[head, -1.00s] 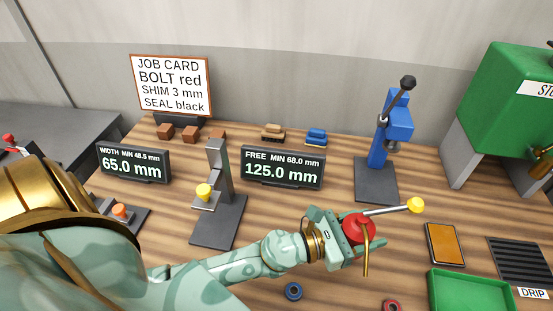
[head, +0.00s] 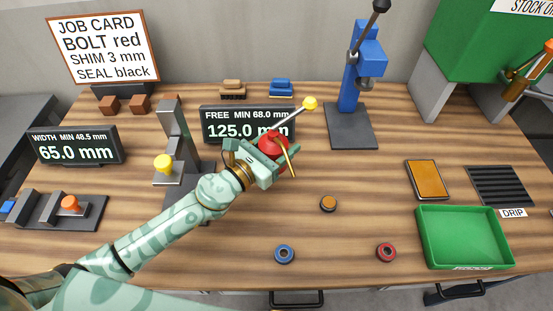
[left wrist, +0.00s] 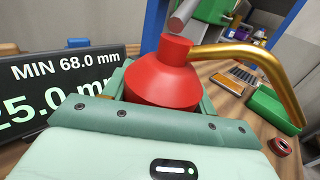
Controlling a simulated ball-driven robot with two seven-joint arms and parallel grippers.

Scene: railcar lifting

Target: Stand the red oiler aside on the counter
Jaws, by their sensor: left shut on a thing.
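The red oiler (head: 272,143) is held in my left gripper (head: 268,152), which is shut on its red body. Its brass spout points down to the right, and a grey lever with a yellow knob (head: 310,103) sticks up to the right. In the left wrist view the red oiler (left wrist: 164,80) sits between the jaws, with its brass spout curving to the right. The oiler is in front of the FREE display (head: 232,122). Whether its base touches the wooden counter (head: 350,180) is hidden. My right gripper is not in view.
A blue press (head: 350,100) stands behind right. A grey stand with a yellow knob (head: 163,163) is left of my gripper. A green tray (head: 425,235), orange pad (head: 428,180) and drip grille (head: 497,186) are at right. Blue (head: 284,254) and red (head: 386,252) rings lie in front.

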